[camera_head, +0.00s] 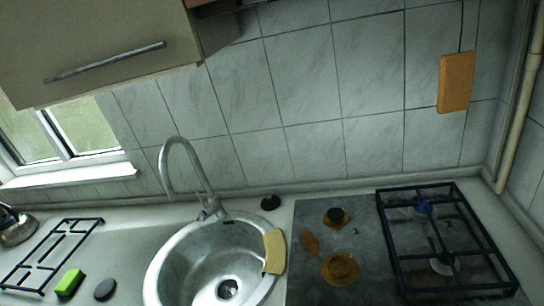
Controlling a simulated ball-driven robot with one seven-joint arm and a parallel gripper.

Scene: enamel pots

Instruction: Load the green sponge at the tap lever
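A green sponge (69,283) with a dark side lies on the counter at the lower left, beside a round dark disc (105,289). The tap (182,170) has a tall curved metal spout and stands behind the round metal sink (165,271). Its lever (208,210) appears to be at the tap's base; its details are too small to tell. The sponge is apart from the tap, to the left of the sink. My gripper is not in view.
A yellow cloth (274,251) hangs over the sink's right rim. A hob with a black grate (395,243) is at the right; a loose grate (38,262) lies left. A cupboard (100,40) overhangs at upper left. A wooden board (456,82) hangs on the wall.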

